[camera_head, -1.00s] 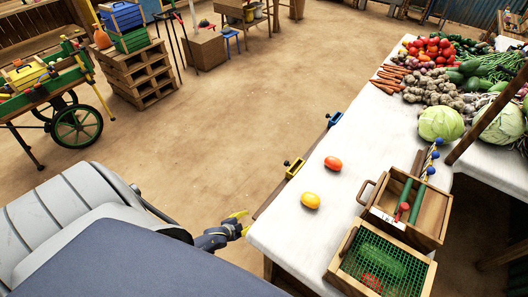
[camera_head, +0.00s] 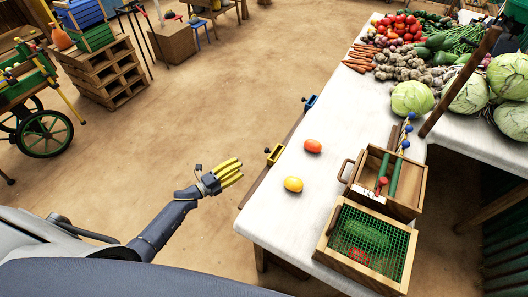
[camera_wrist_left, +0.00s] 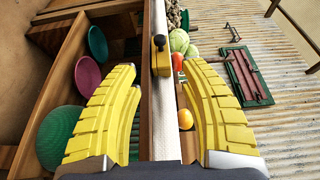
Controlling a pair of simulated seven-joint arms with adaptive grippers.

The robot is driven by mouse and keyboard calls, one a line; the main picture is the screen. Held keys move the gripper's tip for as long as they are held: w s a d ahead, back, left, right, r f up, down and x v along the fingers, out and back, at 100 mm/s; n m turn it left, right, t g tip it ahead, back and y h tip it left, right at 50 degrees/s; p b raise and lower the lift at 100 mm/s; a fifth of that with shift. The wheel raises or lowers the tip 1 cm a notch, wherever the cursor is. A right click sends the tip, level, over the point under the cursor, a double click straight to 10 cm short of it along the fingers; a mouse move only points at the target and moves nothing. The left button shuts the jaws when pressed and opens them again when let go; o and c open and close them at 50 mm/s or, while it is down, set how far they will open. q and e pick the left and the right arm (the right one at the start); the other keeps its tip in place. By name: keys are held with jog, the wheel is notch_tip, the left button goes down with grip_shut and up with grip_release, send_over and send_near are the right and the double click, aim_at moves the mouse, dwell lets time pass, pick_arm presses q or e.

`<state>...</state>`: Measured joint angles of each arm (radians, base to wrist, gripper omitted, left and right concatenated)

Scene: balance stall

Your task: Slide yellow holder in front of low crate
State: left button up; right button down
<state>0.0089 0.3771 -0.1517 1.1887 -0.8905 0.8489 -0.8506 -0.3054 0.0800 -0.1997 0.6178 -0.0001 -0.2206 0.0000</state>
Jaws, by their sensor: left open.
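The yellow holder (camera_head: 274,155) sits on the rail along the table's left edge. It also shows in the left wrist view (camera_wrist_left: 160,56), straight ahead between my fingertips. The low crate (camera_head: 328,240), a wooden box with green mesh, stands at the table's near end. My left gripper (camera_head: 238,172) is open and empty, left of the rail, apart from the yellow holder. In the left wrist view its yellow fingers (camera_wrist_left: 160,75) appear on either side of the table edge. My right gripper is not in view.
A blue holder (camera_head: 310,102) sits farther along the same rail. A taller wooden box (camera_head: 408,200) with green rollers stands behind the low crate. A yellow fruit (camera_head: 293,184) and an orange-red one (camera_head: 312,146) lie on the table (camera_head: 330,110). Bowls sit underneath.

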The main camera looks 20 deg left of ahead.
aim_at(273, 153)
pick_arm(q)
jog(key=x, duration=1.4)
jog(key=shift+d, duration=0.1)
jog(key=shift+c, duration=0.2)
grip_shut()
jog(key=shift+w, duration=0.1)
